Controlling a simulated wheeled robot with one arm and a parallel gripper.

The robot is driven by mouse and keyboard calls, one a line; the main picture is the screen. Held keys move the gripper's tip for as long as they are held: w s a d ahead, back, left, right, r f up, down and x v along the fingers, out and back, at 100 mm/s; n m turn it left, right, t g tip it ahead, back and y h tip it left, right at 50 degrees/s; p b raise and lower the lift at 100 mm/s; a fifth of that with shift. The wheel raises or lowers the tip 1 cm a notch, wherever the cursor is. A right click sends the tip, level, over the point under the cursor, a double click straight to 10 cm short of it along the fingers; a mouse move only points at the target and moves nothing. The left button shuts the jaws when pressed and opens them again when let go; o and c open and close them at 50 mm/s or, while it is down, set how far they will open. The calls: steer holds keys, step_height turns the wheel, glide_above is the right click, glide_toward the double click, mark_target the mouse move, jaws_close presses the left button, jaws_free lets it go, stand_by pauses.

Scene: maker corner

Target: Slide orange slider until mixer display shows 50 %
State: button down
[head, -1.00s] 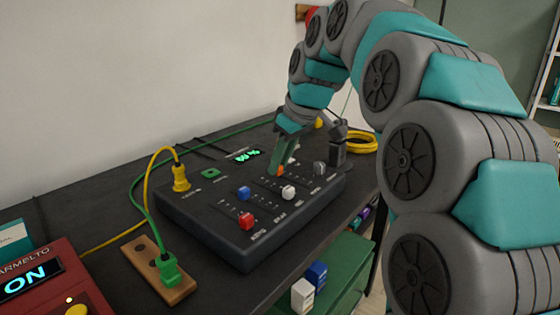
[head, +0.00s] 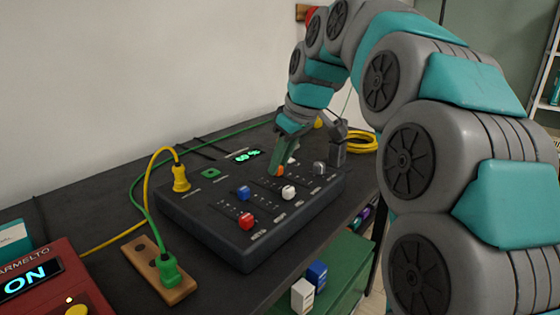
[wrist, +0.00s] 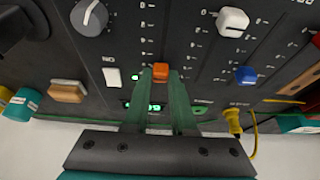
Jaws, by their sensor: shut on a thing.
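The dark mixer (head: 225,236) stands on the black table with its controls facing up. Its orange slider (head: 281,172) is at my gripper (head: 280,168); the slider (wrist: 161,73) shows clearly between the two green fingertips in the wrist view. My gripper (wrist: 161,76) is shut on it from both sides. The mixer display (head: 246,155) glows green and seems to read about 60 %, though the digits are small. In the wrist view the display (wrist: 156,107) is upside down between the fingers and partly hidden.
White (head: 288,192), blue (head: 243,193) and red (head: 246,221) sliders and a grey knob (head: 319,167) sit near the orange one. Yellow (head: 180,180) and green (head: 169,270) plugs with cables stand left. A red device (head: 50,285) reads ON.

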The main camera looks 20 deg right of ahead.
steer(key=shift+s+d+b, duration=0.3)
steer(key=shift+s+d, duration=0.05)
steer(key=shift+s, duration=0.2)
steer(key=c, duration=0.7)
jaws_free()
steer(key=shift+r, duration=0.1)
steer(key=shift+v, duration=3.8)
